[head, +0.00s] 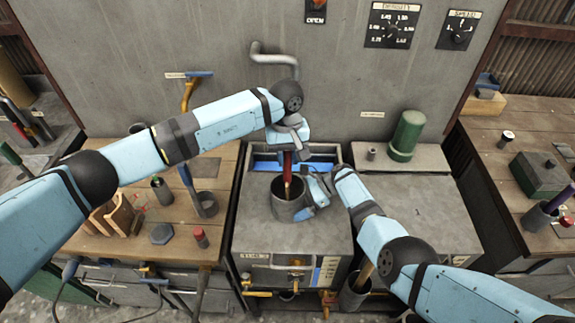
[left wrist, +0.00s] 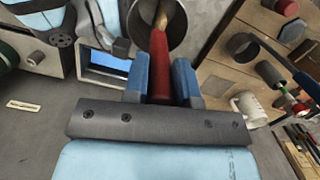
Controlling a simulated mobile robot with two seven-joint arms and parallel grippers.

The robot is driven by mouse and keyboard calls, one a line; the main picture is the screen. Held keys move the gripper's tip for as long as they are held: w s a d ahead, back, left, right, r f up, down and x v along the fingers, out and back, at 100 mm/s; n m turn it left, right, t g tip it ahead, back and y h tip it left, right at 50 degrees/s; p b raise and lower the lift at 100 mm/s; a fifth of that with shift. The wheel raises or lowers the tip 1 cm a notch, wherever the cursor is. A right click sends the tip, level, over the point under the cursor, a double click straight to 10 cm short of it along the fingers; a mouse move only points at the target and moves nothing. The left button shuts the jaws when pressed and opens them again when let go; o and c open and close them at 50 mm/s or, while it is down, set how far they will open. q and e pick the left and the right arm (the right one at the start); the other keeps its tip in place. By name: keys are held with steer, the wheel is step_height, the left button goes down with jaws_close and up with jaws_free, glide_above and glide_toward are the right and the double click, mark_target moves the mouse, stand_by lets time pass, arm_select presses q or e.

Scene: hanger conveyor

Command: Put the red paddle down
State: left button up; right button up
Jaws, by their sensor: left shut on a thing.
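The red paddle (head: 287,172) is upright in the head view, its lower end inside a dark grey cup (head: 283,208). In the left wrist view its red handle (left wrist: 160,62) runs into a tan shaft that reaches into the cup's mouth. My left gripper (left wrist: 160,82) is shut on the red handle, with a blue finger on each side, above the cup. My right gripper (head: 312,196) is at the right side of the cup, close against it; whether its fingers grip the cup is unclear. The paddle's tip is hidden in the cup.
The cup is on a grey machine top (head: 325,238) with a blue-edged opening (head: 263,165) behind it. A green cylinder (head: 406,135) stands at back right. The wooden bench (head: 100,240) on the left holds several small items. A bent pipe (head: 275,58) juts from the wall.

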mark_target(288, 182)
arm_select(q)
steer(key=shift+f, duration=1.8)
steer(key=o, duration=0.9)
steer(key=shift+f, duration=0.1)
steer(key=r, duration=0.4)
steer(key=w+r, duration=0.1)
steer(key=r, duration=0.7)
steer(key=shift+w+a+r, duration=0.1)
steer(key=shift+w, duration=0.1)
